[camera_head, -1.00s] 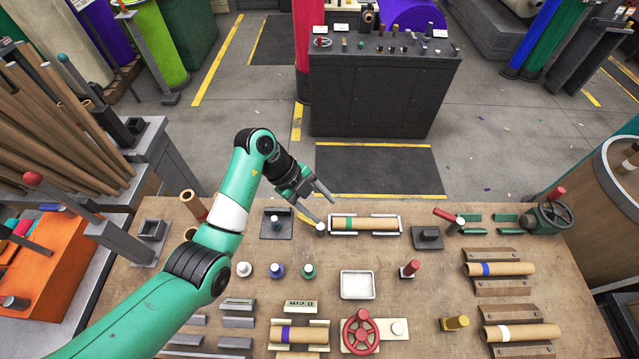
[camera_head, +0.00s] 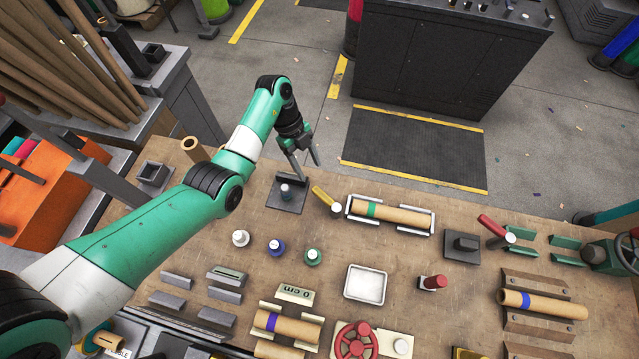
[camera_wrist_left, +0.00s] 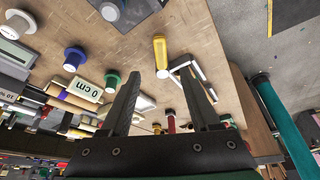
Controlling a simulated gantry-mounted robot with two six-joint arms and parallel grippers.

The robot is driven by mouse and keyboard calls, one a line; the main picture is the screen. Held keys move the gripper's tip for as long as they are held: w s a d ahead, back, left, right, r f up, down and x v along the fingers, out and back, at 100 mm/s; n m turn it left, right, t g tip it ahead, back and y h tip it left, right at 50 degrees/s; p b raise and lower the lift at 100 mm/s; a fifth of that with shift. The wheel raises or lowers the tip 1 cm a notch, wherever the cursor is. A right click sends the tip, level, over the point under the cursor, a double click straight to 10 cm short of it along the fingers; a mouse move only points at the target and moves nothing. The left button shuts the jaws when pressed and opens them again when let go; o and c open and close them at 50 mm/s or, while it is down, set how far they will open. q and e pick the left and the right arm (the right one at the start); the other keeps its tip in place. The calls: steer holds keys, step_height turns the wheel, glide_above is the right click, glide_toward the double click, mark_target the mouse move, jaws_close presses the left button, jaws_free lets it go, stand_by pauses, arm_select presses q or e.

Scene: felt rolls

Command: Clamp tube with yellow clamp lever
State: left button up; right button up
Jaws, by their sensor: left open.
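The yellow clamp lever (camera_head: 322,196) angles up and left from its pale pivot knob (camera_head: 336,210), at the left end of a white-edged cradle (camera_head: 433,219). The cardboard tube (camera_head: 395,214) with a green band lies in that cradle. My left gripper (camera_head: 307,170) is open and empty above the table's far edge, left of and behind the lever, apart from it. In the left wrist view, the open fingers (camera_wrist_left: 161,75) frame the yellow lever (camera_wrist_left: 160,50), which lies beyond the tips. The right gripper is not in view.
A dark stand with a grey knob (camera_head: 288,192) is left of the lever. White, blue and green knobs (camera_head: 276,248) stand nearer. A white tray (camera_head: 365,284) lies in front of the cradle, and a black block (camera_head: 462,246) is to its right. Bare table lies between them.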

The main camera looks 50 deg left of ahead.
mark_target(320, 193)
arm_select(q)
steer(key=b+x, duration=0.4)
steer(key=x, duration=0.7)
steer(key=shift+c, duration=0.3)
jaws_close()
stand_by(0.7)
